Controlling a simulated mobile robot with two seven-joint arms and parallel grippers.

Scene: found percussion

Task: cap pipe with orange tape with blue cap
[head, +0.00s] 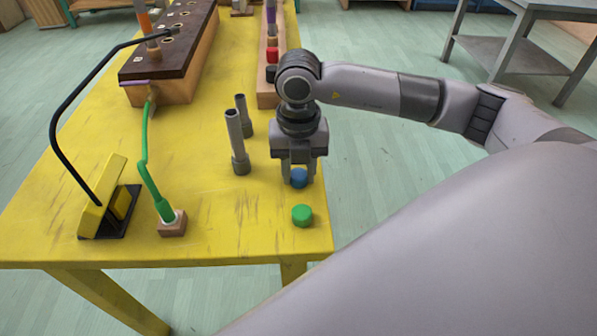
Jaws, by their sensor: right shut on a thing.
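My right gripper (300,174) points down near the right edge of the yellow table. It is shut on the blue cap (299,179), which shows between its fingertips. I cannot tell whether the cap touches the table. The pipe with orange tape (146,24) stands upright at the far left, in the dark-topped wooden box (150,66). Its top is cut off by the picture's upper edge. The gripper is well apart from this pipe, nearer to me and to the right. My left gripper is not in view.
A green cap (302,215) lies just in front of the gripper. Two grey pipes (236,140) stand left of it. A wooden rack (268,95) holds red and black caps and a purple-taped pipe (271,20). A black-armed lamp (103,205) and green-stemmed item (165,210) stand front left.

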